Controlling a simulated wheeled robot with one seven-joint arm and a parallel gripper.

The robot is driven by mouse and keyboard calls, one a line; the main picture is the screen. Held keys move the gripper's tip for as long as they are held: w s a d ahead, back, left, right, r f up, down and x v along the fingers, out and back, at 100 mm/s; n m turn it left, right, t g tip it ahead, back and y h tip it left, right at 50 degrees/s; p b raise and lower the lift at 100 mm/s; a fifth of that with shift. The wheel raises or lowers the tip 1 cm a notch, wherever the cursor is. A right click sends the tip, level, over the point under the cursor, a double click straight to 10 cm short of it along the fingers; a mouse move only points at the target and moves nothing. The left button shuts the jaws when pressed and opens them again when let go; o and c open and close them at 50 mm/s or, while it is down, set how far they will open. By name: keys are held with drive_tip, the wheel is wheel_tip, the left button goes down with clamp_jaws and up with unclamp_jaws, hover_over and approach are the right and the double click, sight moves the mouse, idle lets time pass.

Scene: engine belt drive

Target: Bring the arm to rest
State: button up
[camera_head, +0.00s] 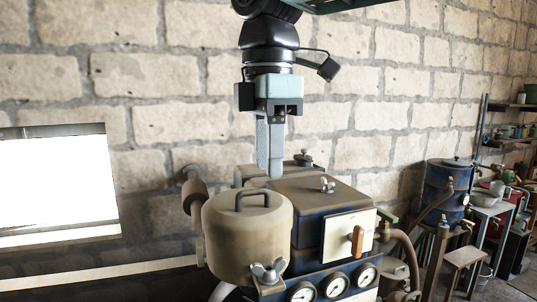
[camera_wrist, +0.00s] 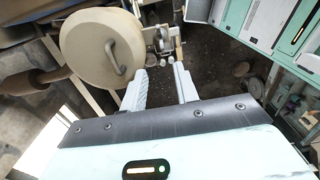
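My gripper (camera_head: 269,174) hangs from my arm with its pale fingers pointing down, in front of the brick wall and above the back of the engine (camera_head: 310,205). The wrist view shows the two fingers of my gripper (camera_wrist: 161,70) spread apart with nothing between them. The engine has a tan cylinder (camera_head: 246,240) with a dark handle, a blue body with a tan lid, and round gauges along its front. In the wrist view the cylinder (camera_wrist: 85,50) lies beyond the left finger. The head view cannot show whether the fingertips clear the lid. No belt can be made out.
A bright white window (camera_head: 55,185) is at the left. A white panel with an orange handle (camera_head: 357,240) is on the engine front. A blue drum (camera_head: 447,187), stool (camera_head: 465,257) and shelves stand at the right. Dark floor (camera_wrist: 215,50) shows in the wrist view.

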drive_tip(key=s+d+f+m+b, duration=0.2)
drive_tip(key=s+d+f+m, duration=0.2)
drive_tip(key=f, duration=0.7)
drive_tip(key=s+d+f+m+b, duration=0.3)
drive_tip(key=s+f+m, duration=0.2)
drive_tip(key=s+f, duration=0.3)
drive_tip(key=s+d+f+m+b, duration=0.2)
drive_tip(key=s+d+f+m, duration=0.2)
drive_tip(key=f, duration=1)
drive_tip(key=shift+s+d+f+m+y+b, duration=0.2)
drive_tip(key=shift+s+d+m+y+b, duration=0.15)
drive_tip(key=shift+s, duration=0.75)
drive_tip(key=shift+o, duration=0.2)
